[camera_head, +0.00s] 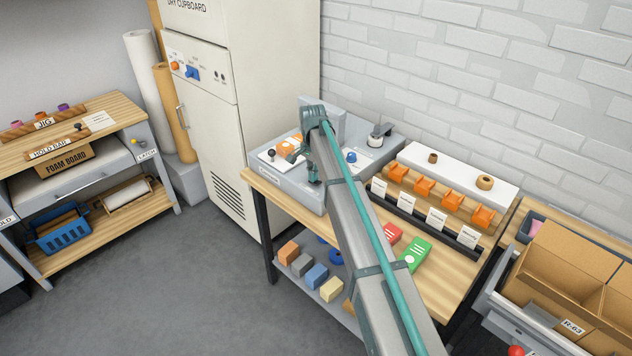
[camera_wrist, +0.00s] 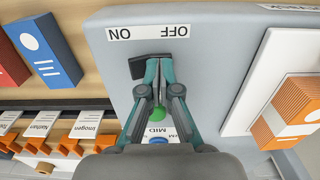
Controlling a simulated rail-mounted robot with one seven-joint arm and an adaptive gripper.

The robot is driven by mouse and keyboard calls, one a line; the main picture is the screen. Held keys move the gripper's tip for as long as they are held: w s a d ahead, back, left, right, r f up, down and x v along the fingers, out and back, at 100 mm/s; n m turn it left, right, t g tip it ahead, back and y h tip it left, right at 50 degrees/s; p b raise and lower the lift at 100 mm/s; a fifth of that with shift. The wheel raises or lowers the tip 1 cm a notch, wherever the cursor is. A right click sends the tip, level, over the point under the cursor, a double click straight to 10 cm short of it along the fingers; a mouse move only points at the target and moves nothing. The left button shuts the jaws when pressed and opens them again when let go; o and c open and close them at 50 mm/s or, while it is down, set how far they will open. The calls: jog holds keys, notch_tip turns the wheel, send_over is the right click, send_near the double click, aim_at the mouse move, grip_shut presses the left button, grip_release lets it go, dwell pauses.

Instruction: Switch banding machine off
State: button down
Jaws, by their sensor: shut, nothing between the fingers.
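The banding machine (camera_head: 252,172) is a grey unit on the wooden table; its grey top fills the middle of the wrist view (camera_wrist: 222,52). An upside-down ON/OFF label (camera_wrist: 148,32) lies there, OFF on the right. Below it is a black rocker switch (camera_wrist: 143,68). My gripper (camera_wrist: 159,64) is shut and empty, its fingertips at the right, OFF-side end of the switch; I cannot tell if they touch it. A green button (camera_wrist: 156,106) shows partly between the fingers. In the head view my gripper (camera_head: 313,178) points down over the machine's front.
An orange striped stack (camera_wrist: 292,105) sits on the machine's white plate. A blue knob (camera_head: 351,157) is behind my arm. Red (camera_head: 392,233) and green (camera_head: 415,253) boxes and orange holders (camera_head: 424,186) with name cards stand to the right. A tall cupboard (camera_head: 270,80) is behind left.

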jog(key=shift+r+p, duration=1.75)
jog(key=shift+r, duration=1.85)
jog(key=s+d+f+n+g+y+b, duration=0.15)
jog(key=s+f+n+b, duration=0.5)
jog(key=s+f, duration=1.95)
jog(key=s+d+f+g+h+p, duration=0.1)
jog(key=s+d+f+g+p, duration=0.1)
jog(key=s+d+f, duration=1.2)
jog(key=s+d+f+g, duration=0.1)
jog(key=s+d+f, duration=0.1)
jog(key=s, duration=0.6)
jog(key=s+d+f+n+g+p, duration=0.1)
jog(key=s+d, duration=0.3)
jog(key=s, duration=0.4)
jog(key=s+d+f+g, duration=0.1)
jog(key=s+d+f, duration=0.2)
jog(key=s, duration=0.5)
jog(key=shift+p, duration=0.35)
